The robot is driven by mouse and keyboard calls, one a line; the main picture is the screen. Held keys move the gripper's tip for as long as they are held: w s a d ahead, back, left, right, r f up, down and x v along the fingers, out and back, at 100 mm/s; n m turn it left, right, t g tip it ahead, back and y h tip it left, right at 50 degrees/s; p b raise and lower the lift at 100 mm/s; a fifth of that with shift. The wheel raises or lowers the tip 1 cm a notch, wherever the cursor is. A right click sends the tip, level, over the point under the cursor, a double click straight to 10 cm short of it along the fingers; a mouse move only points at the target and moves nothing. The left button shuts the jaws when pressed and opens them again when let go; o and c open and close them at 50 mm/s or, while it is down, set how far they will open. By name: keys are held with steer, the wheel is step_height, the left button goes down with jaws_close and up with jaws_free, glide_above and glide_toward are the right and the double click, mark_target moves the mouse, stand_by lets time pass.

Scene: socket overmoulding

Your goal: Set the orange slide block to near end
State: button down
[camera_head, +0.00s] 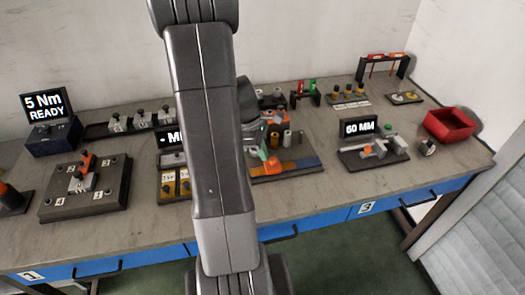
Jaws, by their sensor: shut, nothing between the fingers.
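My gripper (262,150) is shut and empty, low over the left part of this board, just right of my arm. My arm hides part of the board's left side. Whether the fingers touch the block I cannot tell.
Right of the board stands a gauge station with a "60 MM" display (359,127). A red bin (450,124) is at the far right. A torque display (45,105) and a plate with an orange-topped clamp (84,170) are at left.

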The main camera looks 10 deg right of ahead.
steer(key=d, duration=0.4)
steer(key=d+p, duration=0.1)
steer(key=d, duration=0.8)
steer(key=shift+w+d+p, duration=0.25)
steer(key=shift+d+p, duration=0.05)
steer(key=shift+p, duration=0.05)
steer(key=a, duration=0.1)
steer(key=w+a+r, duration=0.2)
steer(key=a, duration=0.1)
steer(key=shift+p, duration=0.4)
steer(key=v, duration=0.9)
steer(key=shift+s, duration=0.1)
